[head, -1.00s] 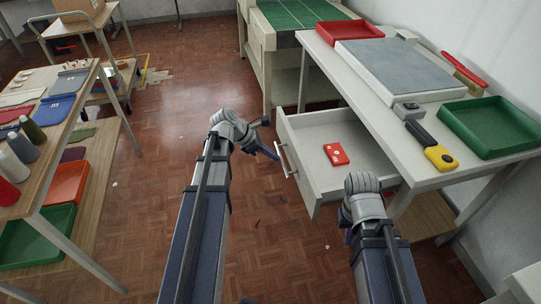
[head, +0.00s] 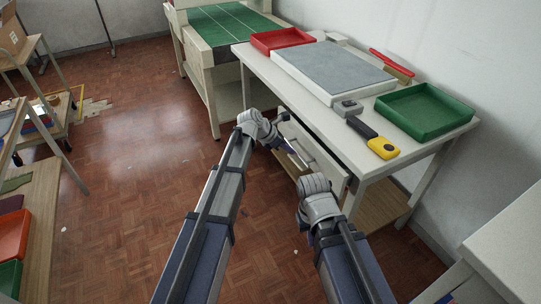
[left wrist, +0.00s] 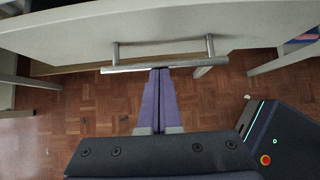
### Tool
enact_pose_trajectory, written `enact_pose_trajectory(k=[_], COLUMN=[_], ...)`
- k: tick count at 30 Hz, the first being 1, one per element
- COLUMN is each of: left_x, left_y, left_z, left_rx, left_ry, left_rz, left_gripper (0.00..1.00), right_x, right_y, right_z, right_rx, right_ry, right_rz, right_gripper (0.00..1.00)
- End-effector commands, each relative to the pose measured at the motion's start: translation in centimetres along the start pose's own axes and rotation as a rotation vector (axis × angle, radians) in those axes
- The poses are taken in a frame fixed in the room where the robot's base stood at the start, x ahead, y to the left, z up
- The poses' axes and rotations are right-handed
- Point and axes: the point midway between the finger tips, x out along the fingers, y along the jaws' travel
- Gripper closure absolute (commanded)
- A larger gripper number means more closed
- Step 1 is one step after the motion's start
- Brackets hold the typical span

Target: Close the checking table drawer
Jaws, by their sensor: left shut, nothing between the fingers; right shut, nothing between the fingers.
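The checking table (head: 262,66) stands at the right with its white drawer (head: 328,160) almost fully in. A thin dark gap shows along the drawer's top, and its inside is hidden. In the left wrist view the drawer front (left wrist: 210,18) spans the top, with its metal bar handle (left wrist: 118,69) below. My left gripper (left wrist: 160,71) is shut and empty, its fingertips at the middle of the bar, apparently touching it. In the head view it is partly covered by its own wrist. My right arm hangs before the drawer's near end; its fingers are hidden.
On the tabletop are a red tray (head: 282,39), a grey pad (head: 330,68), a green tray (head: 425,112) and a black and yellow tool (head: 372,138). A green-topped table (head: 225,25) stands behind.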

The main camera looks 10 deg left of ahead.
Motion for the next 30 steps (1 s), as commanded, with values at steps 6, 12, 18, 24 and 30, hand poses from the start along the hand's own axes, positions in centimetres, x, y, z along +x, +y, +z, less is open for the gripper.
enact_pose_trajectory(k=[6, 12, 18, 24, 30], left_x=[2.3, 3.3, 3.6, 3.6, 3.5], left_y=[0.1, 0.1, 0.0, 0.0, 0.0], left_z=[2.8, 4.0, 4.4, 4.5, 4.5], left_rx=[0.002, 0.001, 0.0, 0.0, 0.001], left_ry=[0.001, 0.001, -0.001, -0.003, -0.004], left_rz=[0.0, 0.001, 0.0, 0.0, 0.0], left_gripper=[1.0, 1.0, 1.0, 1.0, 1.0], right_x=[0.0, 0.0, 0.0, 0.0, 0.0], right_y=[0.0, 0.0, 0.0, 0.0, 0.0], right_z=[0.0, 0.0, 0.0, 0.0, 0.0], right_rx=[0.0, 0.0, 0.0, 0.0, 0.0], right_ry=[0.0, 0.0, 0.0, 0.0, 0.0], right_rz=[0.0, 0.0, 0.0, 0.0, 0.0], right_gripper=[1.0, 1.0, 1.0, 1.0, 1.0])
